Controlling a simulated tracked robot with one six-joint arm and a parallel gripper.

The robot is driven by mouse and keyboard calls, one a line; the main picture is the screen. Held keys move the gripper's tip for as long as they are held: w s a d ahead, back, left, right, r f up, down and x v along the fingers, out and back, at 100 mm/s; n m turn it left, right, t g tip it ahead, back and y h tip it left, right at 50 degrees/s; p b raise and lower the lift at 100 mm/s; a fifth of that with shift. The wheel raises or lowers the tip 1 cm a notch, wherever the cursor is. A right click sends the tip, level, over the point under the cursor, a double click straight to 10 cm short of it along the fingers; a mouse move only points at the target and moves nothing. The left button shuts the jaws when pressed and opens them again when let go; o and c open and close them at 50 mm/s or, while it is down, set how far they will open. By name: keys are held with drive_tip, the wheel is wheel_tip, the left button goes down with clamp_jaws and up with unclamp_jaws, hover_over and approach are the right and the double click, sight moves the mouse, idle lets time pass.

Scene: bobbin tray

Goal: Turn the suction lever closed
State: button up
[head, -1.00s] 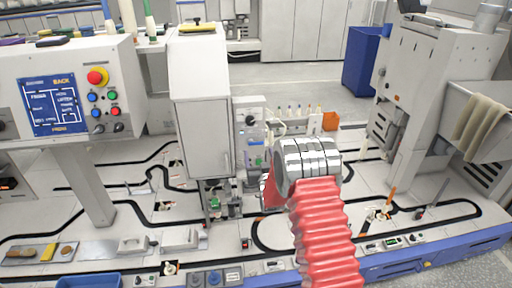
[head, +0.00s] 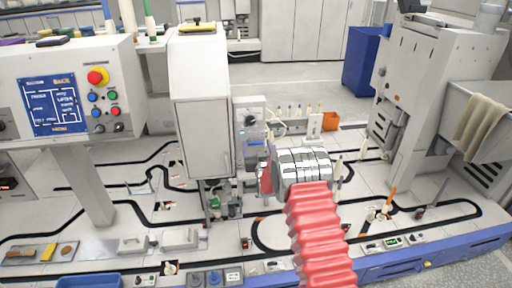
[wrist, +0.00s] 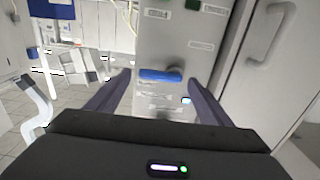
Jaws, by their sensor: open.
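The suction lever looks like the blue handle (wrist: 160,76) on the front of a pale grey control box (wrist: 178,35) in the wrist view. It lies roughly level across the picture. My gripper (wrist: 160,84) is open, its two dark fingers on either side of the lever with gaps showing; contact is not visible. In the head view the control box (head: 250,118) stands right of a tall grey cabinet. There my silver wrist and red sleeve block part of the box's surroundings, and the fingertips are hard to make out.
The tall grey cabinet (head: 200,110) stands close left of the box. A white door with a handle (wrist: 268,35) is close right in the wrist view. An orange bin (head: 330,121) and several small bobbins stand behind my wrist. Black tracks cross the pale deck.

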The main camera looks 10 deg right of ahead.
drive_tip(key=c, duration=1)
drive_tip(key=shift+a, duration=0.15)
drive_tip(key=shift+c, duration=0.2)
drive_tip(key=shift+m, duration=0.3)
drive_tip(key=f+m, duration=0.1)
drive_tip(key=m, duration=0.4)
drive_tip(key=f+m, duration=0.1)
drive_tip(key=m, duration=0.5)
drive_tip(key=a+f+m, duration=0.1)
drive_tip(key=m, duration=0.5)
drive_tip(key=shift+f, duration=0.1)
drive_tip(key=shift+m, duration=0.3)
